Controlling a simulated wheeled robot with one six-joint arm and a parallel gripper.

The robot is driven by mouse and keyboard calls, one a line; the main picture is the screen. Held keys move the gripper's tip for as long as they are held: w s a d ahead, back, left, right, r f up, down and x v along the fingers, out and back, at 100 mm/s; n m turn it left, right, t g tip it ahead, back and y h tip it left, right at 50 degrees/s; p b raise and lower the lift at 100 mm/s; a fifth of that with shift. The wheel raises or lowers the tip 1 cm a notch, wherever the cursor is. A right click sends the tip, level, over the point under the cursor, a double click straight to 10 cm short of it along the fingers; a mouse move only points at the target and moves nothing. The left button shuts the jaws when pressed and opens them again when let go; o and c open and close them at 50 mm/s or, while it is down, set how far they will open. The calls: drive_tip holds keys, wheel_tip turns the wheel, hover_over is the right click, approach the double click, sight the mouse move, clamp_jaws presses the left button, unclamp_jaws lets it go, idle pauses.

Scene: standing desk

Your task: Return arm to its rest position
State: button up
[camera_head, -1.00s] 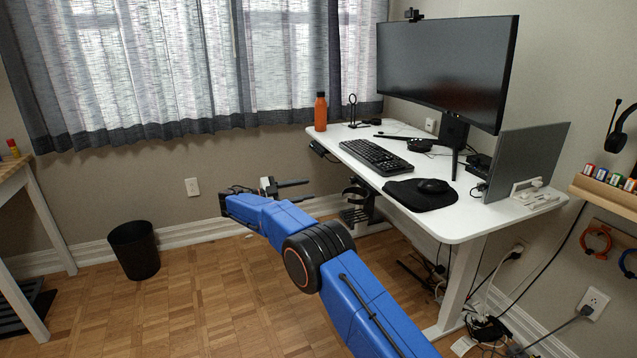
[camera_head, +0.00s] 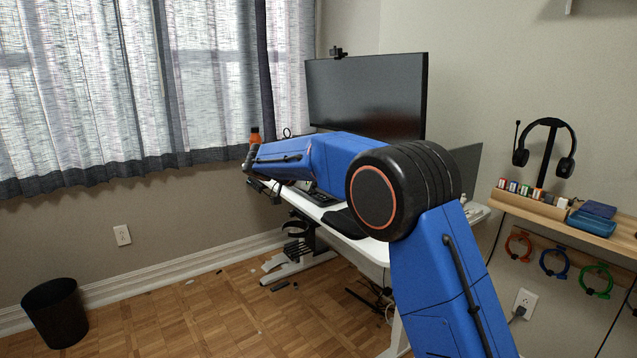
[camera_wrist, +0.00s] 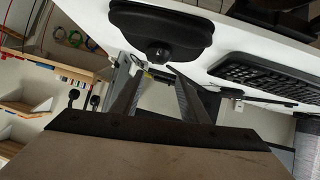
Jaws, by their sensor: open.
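My blue arm is raised and bent in the head view, its forearm reaching left across the front of the white desk (camera_head: 362,246). My gripper (camera_wrist: 158,82) is open in the wrist view, its two dark fingers apart with nothing held between them. In the head view, the gripper end is small and partly hidden near the desk's left end. The wrist view looks tilted over, with the desk edge, a black mouse (camera_wrist: 159,52) on its pad and the keyboard (camera_wrist: 268,78) beyond the fingers.
A wooden shelf (camera_head: 545,211) with a headset (camera_head: 545,150) is at right.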

drive_tip(key=s+d+r+n+g+y, duration=0.25)
drive_tip(key=s+d+n+y, duration=0.3)
drive_tip(key=s+d, duration=1.8)
drive_tip(key=s+f+n+y, duration=0.1)
drive_tip(key=s+f, duration=0.3)
drive_tip(key=s, duration=0.6)
drive_tip(key=s+d+f+n+t+y, duration=0.1)
drive_tip(key=s+f, duration=0.3)
drive_tip(key=s, duration=0.6)
drive_tip(key=s+f+n+t+y, duration=0.1)
drive_tip(key=s+f+n+y, duration=0.2)
drive_tip(key=s, duration=0.7)
drive_tip(key=shift+s+d+f, duration=0.2)
drive_tip(key=shift+d+f, duration=0.2)
drive_tip(key=shift+f, duration=0.4)
